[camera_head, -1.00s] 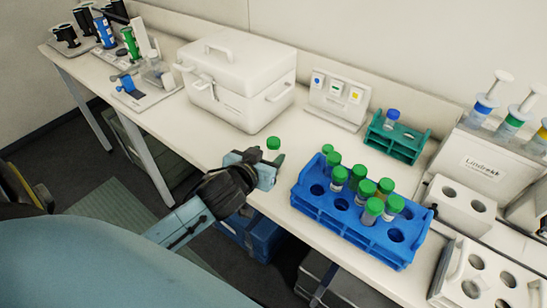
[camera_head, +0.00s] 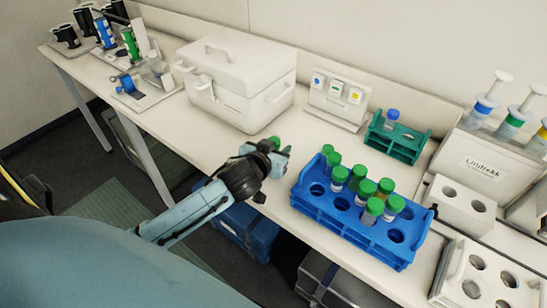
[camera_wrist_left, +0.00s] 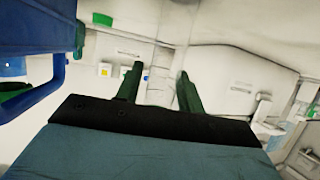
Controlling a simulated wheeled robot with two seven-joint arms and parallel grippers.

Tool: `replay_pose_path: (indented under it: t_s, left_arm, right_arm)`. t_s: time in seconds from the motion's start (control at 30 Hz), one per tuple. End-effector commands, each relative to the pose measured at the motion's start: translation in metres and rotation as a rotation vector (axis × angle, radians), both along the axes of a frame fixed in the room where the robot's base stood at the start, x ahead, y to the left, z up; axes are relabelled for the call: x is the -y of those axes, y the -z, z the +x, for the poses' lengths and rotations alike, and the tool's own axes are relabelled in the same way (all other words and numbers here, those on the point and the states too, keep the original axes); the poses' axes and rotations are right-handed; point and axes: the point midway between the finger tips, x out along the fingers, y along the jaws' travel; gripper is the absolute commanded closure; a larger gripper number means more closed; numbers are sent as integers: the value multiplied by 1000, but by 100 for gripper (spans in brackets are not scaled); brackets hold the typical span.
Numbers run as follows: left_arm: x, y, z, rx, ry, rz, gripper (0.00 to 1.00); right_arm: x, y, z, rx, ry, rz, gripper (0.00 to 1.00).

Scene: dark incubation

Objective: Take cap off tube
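Several tubes with green caps (camera_head: 333,158) stand in the blue rack (camera_head: 372,242). My right gripper is not in view.
A white lidded box (camera_head: 238,95) stands behind and left of my gripper. A card stand (camera_head: 335,104) and a teal rack (camera_head: 396,148) with a blue-capped tube are at the back. White holders (camera_head: 462,205) crowd the right. The table between box and blue rack is mostly clear.

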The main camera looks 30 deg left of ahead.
Motion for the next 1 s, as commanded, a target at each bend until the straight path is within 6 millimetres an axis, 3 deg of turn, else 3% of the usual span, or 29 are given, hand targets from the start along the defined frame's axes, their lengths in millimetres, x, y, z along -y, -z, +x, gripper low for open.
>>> replay_pose_path:
  t_s: [0.03,0.23,0.53,1.0]
  left_arm:
    - [0,0,0,0,0,0,69]
    - [0,0,0,0,0,0,95]
    - [0,-5,0,2,0,0,96]
    - [0,-88,0,3,0,0,96]
  right_arm:
    - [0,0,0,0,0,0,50]
    - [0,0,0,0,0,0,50]
    - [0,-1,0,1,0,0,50]
    - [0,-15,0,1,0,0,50]
